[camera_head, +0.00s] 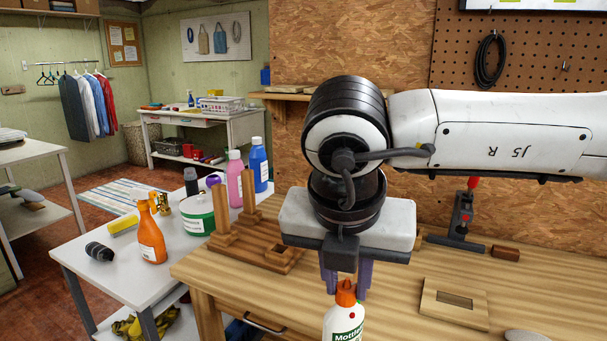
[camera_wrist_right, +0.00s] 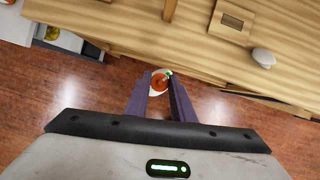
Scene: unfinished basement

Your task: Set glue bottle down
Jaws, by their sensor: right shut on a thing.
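The glue bottle (camera_head: 343,322) is white with an orange cap and a label. It hangs upright below my right gripper (camera_head: 346,282), whose purple fingers are shut on it at the cap. The bottom of the bottle is cut off by the lower edge of the head view. In the right wrist view the bottle (camera_wrist_right: 158,83) shows from above between the fingertips (camera_wrist_right: 161,93), in front of the wooden workbench's edge with floor beneath. My left gripper is not in view.
The wooden workbench (camera_head: 400,270) holds a wooden peg stand (camera_head: 265,255), a frame-like wood block (camera_head: 455,300) and a clamp (camera_head: 462,220). Free bench top lies between them. A white table (camera_head: 145,285) with several bottles and a tub stands left.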

